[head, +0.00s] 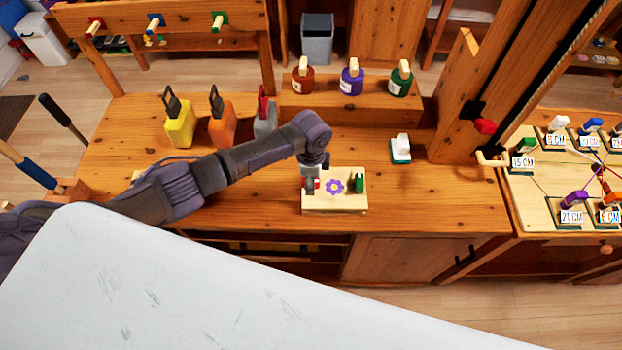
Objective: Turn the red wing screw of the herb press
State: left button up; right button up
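The herb press (336,202) is a pale wooden block with a purple flower on its top, lying on the wooden bench. Its green wing screw (359,184) stands on the right side. The red wing screw (317,183) is on the left side and is mostly hidden by my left gripper (310,188). That gripper points down right over the red screw. Its fingers are too small and too covered to tell whether they are open or shut on it. My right gripper is out of view.
A white switch-like block (401,149) stands right of the press. Yellow (180,128), orange (221,128) and grey (265,122) holders stand behind my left arm. Several bottles stand on a raised shelf (330,112). The bench right of the press is clear (430,195).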

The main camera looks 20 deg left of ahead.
pick_arm(q)
notch_tip(320, 180, up, 12)
dwell(0.5)
dwell(0.4)
